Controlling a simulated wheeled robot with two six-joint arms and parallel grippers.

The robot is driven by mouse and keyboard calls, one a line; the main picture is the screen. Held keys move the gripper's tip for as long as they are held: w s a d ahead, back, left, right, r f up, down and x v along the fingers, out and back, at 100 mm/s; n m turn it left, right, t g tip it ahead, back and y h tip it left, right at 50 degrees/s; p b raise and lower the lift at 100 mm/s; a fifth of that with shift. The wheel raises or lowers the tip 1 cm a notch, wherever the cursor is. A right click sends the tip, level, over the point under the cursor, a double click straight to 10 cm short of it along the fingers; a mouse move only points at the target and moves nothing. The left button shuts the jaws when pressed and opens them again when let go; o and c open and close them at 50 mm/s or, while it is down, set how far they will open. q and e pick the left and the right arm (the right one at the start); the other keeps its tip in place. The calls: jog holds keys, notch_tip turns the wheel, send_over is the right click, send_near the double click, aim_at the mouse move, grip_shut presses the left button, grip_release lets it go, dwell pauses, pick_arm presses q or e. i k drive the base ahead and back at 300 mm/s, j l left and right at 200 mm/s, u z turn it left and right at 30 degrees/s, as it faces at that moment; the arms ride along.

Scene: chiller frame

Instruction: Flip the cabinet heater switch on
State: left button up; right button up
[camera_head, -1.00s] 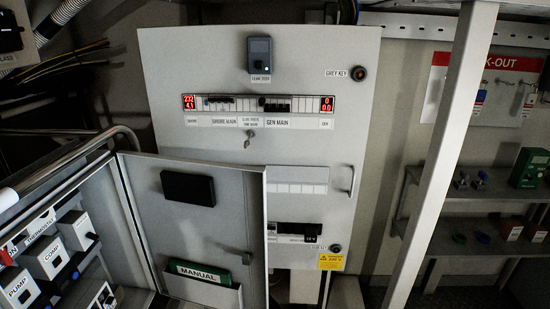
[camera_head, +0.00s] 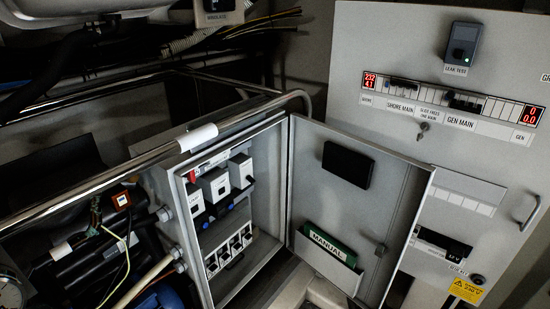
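An open grey cabinet (camera_head: 263,180) stands left of centre, its door (camera_head: 397,200) swung out to the right. Inside are several white modules, among them a left one (camera_head: 195,200), a middle one (camera_head: 216,184) and a right one (camera_head: 241,170), with dark and blue parts below them. A lower white panel (camera_head: 228,252) carries a row of small dark switch-like parts. The labels are too small to read, so I cannot tell which part is the heater switch or its position. Neither of my grippers is in view.
A metal rail (camera_head: 120,178) with a white sleeve crosses before the cabinet's upper left. Pipes and wires (camera_head: 125,245) fill the lower left. The door holds a green manual (camera_head: 328,243). A large grey panel (camera_head: 400,85) with red displays stands at right.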

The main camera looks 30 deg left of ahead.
aim_at(250, 179)
jog(key=u, duration=1.35)
